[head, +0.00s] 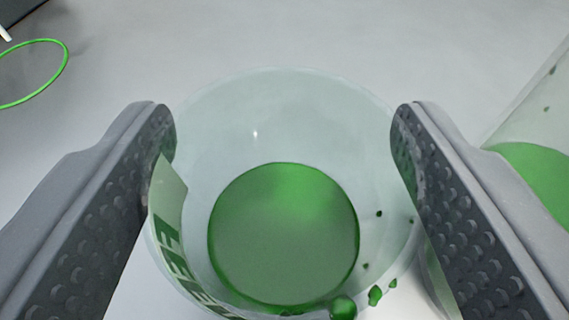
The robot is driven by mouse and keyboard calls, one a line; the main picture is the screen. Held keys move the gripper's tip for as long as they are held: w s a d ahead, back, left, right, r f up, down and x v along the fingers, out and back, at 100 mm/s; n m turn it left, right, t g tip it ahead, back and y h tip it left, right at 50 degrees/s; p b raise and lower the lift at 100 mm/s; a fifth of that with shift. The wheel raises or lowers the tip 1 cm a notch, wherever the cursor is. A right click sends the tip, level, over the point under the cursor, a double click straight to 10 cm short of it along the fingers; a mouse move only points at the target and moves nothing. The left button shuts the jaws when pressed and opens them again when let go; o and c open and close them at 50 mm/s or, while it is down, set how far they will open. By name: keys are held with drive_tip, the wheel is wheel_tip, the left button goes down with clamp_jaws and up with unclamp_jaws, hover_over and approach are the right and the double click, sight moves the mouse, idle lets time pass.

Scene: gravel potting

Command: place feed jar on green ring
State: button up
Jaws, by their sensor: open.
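The feed jar (283,120) is a clear round container seen from above, with green contents at its bottom and a partly readable label on its left wall. It stands between the two fingers of my gripper (283,135). The gripper is open, one finger at each side of the jar. I cannot tell whether the fingers touch its wall. The green ring (66,62) is a thin outline on the grey surface at the upper left, apart from the jar and cut off by the picture edge.
Another clear container with green contents (537,165) is at the right edge, close to my right finger. Green specks show near the jar's lower right wall. A dark object (18,8) is in the upper left corner. The grey surface behind the jar is clear.

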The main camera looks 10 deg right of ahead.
sight(280, 248)
drive_tip(key=shift+w, duration=0.1)
drive_tip(key=c, duration=1)
drive_tip(key=shift+r, duration=0.15)
drive_tip(key=shift+a+r+p, duration=0.1)
drive_tip(key=shift+r+p, duration=1)
drive_tip(key=shift+r, duration=0.45)
drive_tip(key=shift+s+a+r+p, duration=0.25)
drive_tip(key=shift+s+a+p, duration=0.3)
drive_tip(key=shift+s, duration=2)
drive_tip(key=shift+s+a+r+p, duration=0.35)
drive_tip(key=shift+s+a, duration=0.3)
drive_tip(key=shift+s, duration=1.9)
drive_tip(key=shift+s+a+r+p, duration=0.15)
drive_tip(key=shift+s+a+p, duration=0.4)
drive_tip(key=shift+s, duration=2)
drive_tip(key=shift+s, duration=0.15)
